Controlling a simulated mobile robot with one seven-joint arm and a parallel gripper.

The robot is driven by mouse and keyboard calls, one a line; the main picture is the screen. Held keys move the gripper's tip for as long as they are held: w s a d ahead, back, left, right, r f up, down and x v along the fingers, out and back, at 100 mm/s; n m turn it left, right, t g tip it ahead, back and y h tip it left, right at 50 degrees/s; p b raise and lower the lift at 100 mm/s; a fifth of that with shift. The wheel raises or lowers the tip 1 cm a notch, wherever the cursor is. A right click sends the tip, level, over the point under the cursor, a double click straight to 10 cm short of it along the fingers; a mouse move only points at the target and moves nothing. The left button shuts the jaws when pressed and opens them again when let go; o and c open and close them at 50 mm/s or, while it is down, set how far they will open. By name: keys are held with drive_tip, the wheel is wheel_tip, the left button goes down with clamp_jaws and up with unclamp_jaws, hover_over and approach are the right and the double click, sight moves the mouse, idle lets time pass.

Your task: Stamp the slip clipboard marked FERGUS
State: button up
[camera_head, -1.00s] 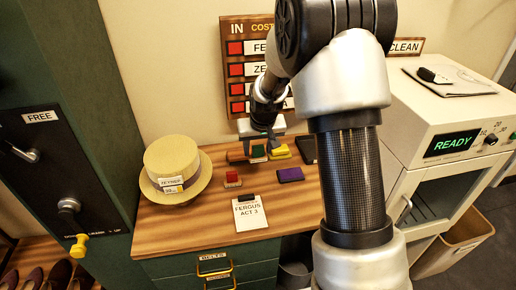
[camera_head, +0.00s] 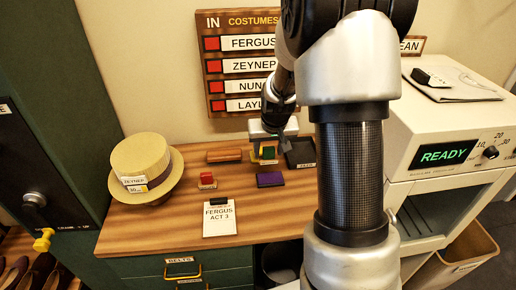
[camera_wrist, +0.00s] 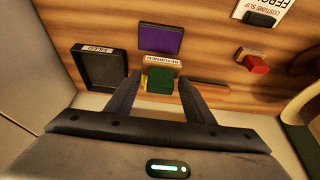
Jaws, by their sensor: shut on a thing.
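My gripper (camera_head: 268,147) is at the back of the table, shut on a green block-like stamp (camera_wrist: 160,80). A label reading RETURNED (camera_wrist: 163,60) shows beside the green block, with something yellow (camera_wrist: 145,80) at its edge. I cannot tell whether the stamp is lifted. A purple pad (camera_head: 270,180) lies in front of the gripper. A red stamp (camera_head: 207,180) stands behind the clipboard.
A black tray (camera_wrist: 84,85) marked FILED is beside my gripper. A brown block (camera_head: 224,155) lies to the left of the gripper. A straw hat (camera_head: 143,160) tagged ZEYNEP stands at the table's left. A white machine (camera_head: 440,125) reading READY is at the right.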

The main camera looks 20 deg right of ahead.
sight(271, 164)
drive_tip(key=shift+s+d+f, duration=0.1)
drive_tip(key=shift+d+f, duration=0.05)
drive_tip(key=shift+d, duration=0.3)
drive_tip(key=shift+f+b, duration=2)
drive_tip(key=shift+f, duration=0.9)
drive_tip(key=shift+f+b, duration=0.6)
drive_tip(key=shift+r, duration=0.1)
drive_tip(key=shift+r+p, duration=2.25)
drive_tip(key=shift+r, duration=1.25)
drive_tip(key=shift+a, duration=0.1)
